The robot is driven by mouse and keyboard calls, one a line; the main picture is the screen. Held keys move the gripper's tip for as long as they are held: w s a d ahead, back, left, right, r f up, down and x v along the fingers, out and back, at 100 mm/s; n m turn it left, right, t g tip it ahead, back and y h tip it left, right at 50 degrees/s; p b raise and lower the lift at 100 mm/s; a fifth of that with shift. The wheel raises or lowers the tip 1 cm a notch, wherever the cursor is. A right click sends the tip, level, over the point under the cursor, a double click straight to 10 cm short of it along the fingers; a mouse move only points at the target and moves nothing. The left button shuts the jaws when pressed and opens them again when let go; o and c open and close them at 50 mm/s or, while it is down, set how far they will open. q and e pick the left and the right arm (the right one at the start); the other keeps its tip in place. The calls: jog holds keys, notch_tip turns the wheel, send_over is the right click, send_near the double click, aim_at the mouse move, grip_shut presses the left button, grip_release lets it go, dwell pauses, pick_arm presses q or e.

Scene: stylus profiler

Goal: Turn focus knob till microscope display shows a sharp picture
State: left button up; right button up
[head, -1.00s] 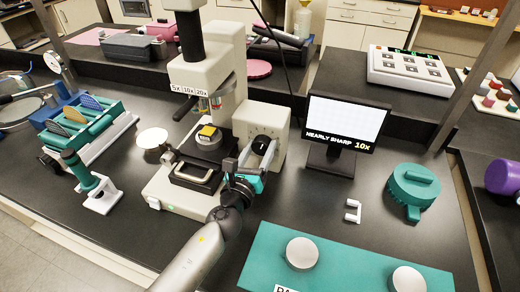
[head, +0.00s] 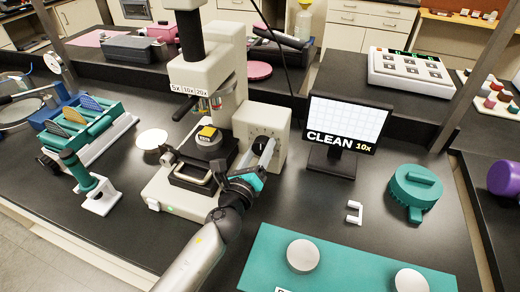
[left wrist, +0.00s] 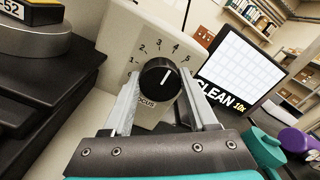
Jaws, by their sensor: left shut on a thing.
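The microscope (head: 213,75) stands left of centre in the head view, with a small yellow-topped sample (head: 207,133) on its stage. The black focus knob (left wrist: 160,78) is on its side housing, with a numbered dial around it and its white pointer line near upright in the left wrist view. My left gripper (head: 262,152) is shut on the knob, one finger on each side; its fingers also show in the left wrist view (left wrist: 162,92). The display (head: 345,120) shows a crisp grid and reads "CLEAN 10x"; it also shows in the left wrist view (left wrist: 238,68). My right gripper is not in view.
A teal round piece (head: 415,187) and a small white bracket (head: 354,212) lie right of the microscope. A teal mat (head: 340,262) with white discs is in front. A teal rack (head: 95,130) stands at left.

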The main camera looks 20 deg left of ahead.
pick_arm(q)
jog(key=o, duration=1.4)
jog(key=shift+s, duration=0.15)
jog(key=shift+s+a+b, duration=0.15)
jog(key=shift+s+b, duration=0.8)
jog(key=shift+s, duration=2.8)
jog(key=shift+s+a+b, duration=0.1)
jog(key=shift+s+b, duration=0.8)
jog(key=shift+s, duration=2.85)
